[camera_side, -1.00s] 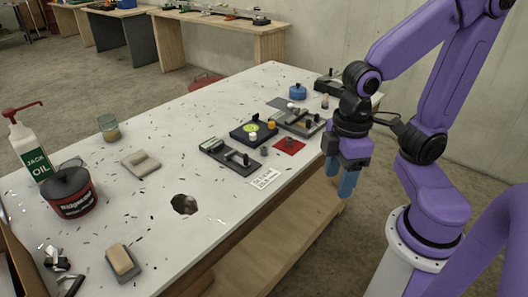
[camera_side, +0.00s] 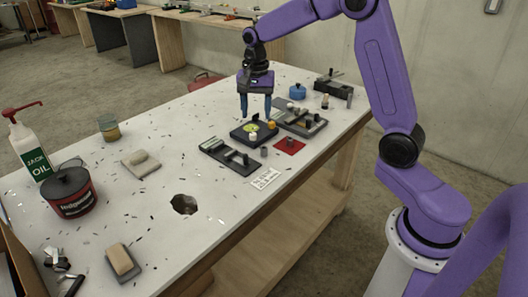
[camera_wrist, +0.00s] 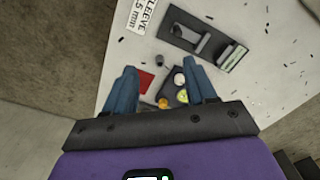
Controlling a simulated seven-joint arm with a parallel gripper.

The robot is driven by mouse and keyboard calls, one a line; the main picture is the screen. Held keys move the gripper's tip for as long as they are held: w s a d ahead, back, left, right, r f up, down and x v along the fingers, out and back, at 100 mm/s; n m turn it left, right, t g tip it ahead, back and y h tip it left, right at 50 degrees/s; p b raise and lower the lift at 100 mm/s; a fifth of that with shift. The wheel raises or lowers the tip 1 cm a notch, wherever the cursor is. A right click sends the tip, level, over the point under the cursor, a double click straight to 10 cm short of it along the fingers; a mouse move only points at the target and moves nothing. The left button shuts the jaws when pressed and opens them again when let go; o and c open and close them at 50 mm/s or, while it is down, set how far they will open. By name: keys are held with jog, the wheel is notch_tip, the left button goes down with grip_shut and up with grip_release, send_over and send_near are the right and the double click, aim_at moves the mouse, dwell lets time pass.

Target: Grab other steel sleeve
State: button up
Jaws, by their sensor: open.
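My gripper (camera_side: 256,106) is open and empty, its blue fingers pointing down above the black tray (camera_side: 236,141). The wrist view shows the fingers (camera_wrist: 163,92) wide apart, with the tray between them. A small grey cylinder (camera_side: 264,152), likely a steel sleeve, stands on the table between the left fixture and the red mat (camera_side: 281,150); it also shows in the wrist view (camera_wrist: 160,60). A small dark piece (camera_side: 290,141) is on the red mat. A printed card (camera_side: 265,178) reading "SLEEVE" in the wrist view lies near the table's front edge.
The tray holds a yellow-green disc (camera_side: 252,127), an orange piece (camera_side: 271,126) and a white piece (camera_side: 253,135). Black fixtures stand left (camera_side: 218,150) and right (camera_side: 316,128). A blue round object (camera_side: 297,91) is behind.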

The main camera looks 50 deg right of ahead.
jog(key=w+d+f+m, duration=0.2)
jog(key=w+d+m, duration=0.25)
jog(key=d, duration=0.25)
send_over(264, 148)
jog(key=f, duration=1.1)
jog(key=shift+w+d+f, duration=0.15)
jog(key=shift+d+f, duration=0.05)
jog(key=shift+f, duration=0.2)
jog(key=shift+a+f, duration=0.2)
jog(key=shift+f, duration=2.4)
grip_shut()
